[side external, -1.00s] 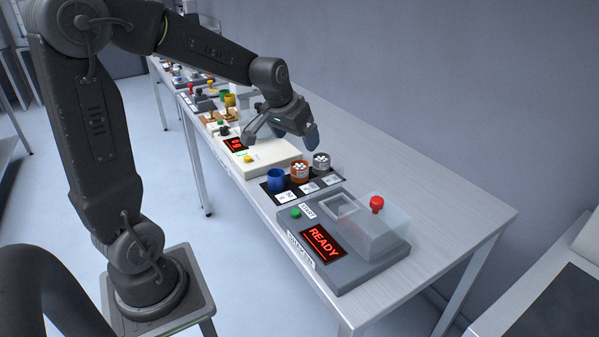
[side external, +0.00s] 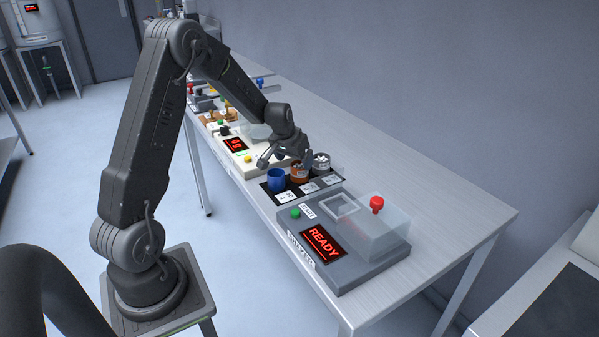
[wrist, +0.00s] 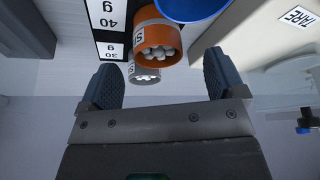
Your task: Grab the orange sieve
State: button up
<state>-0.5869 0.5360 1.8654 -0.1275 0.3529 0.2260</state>
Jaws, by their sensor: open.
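The orange sieve (side external: 299,174) is a small orange cup holding white pieces. It stands between a blue cup (side external: 276,180) and a grey cup (side external: 321,165). In the wrist view the orange sieve (wrist: 152,32) is at the top centre, with white round pieces in its mouth. My gripper (side external: 285,159) is close by the orange sieve in the side view and partly covers it. In the wrist view my gripper (wrist: 160,80) has its two fingers wide apart, with nothing held. The orange sieve appears beyond the fingertips; I cannot tell any contact.
The cups stand on a black strip (side external: 266,187) with white weight labels. A grey machine (side external: 345,275) with a READY screen and clear cover is in front. A white device (side external: 227,158) with a red display stands behind the cups. The table's right side is clear.

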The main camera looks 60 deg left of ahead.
aim_at(299, 165)
jog(key=x, duration=0.5)
jog(key=shift+w, duration=0.35)
jog(key=c, duration=1.1)
